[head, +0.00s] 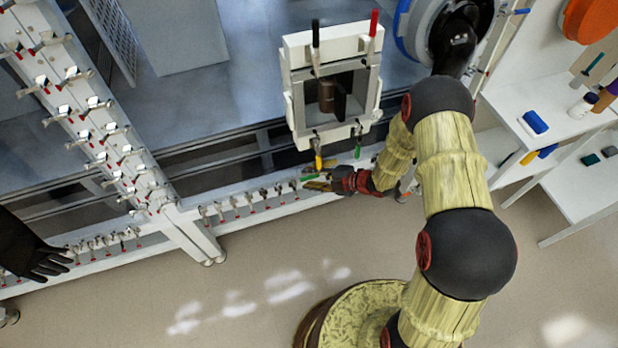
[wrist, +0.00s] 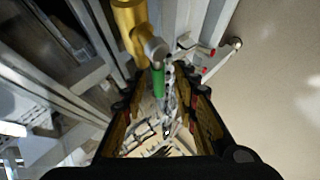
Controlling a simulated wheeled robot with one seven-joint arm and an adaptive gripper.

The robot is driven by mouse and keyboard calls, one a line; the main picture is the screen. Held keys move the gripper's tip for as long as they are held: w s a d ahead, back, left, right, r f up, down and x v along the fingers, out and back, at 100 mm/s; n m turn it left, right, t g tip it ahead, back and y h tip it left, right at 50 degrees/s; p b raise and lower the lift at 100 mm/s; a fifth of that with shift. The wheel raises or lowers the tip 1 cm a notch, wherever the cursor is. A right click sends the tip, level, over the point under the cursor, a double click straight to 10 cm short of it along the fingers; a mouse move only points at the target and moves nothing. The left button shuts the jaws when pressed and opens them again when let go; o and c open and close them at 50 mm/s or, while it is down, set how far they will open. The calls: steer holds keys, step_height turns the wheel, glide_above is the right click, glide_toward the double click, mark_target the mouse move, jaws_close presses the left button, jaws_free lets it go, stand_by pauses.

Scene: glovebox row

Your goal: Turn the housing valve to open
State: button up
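A white square housing (head: 290,103) with a dark opening stands at the bench's front edge in the head view. Black and red handles show at its top, and a yellow handle (head: 318,161) and a green handle (head: 357,151) hang at its lower side. I cannot tell from the pictures which one is the housing valve. My gripper (head: 308,182) is below the housing, pointing left. In the wrist view, my gripper (wrist: 162,98) has its fingers spread. A green handle (wrist: 158,82) under a gold cylinder (wrist: 129,25) shows between and beyond the fingertips; contact is not visible.
A rail with several small red-tipped valves (head: 235,208) runs along the bench front beside my gripper. Another valve-lined rail (head: 92,120) stands at left. A black glove (head: 35,250) hangs at far left. White shelves (head: 545,105) stand at right. The floor in front is clear.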

steer(key=v, duration=1.1)
stand_by(0.5)
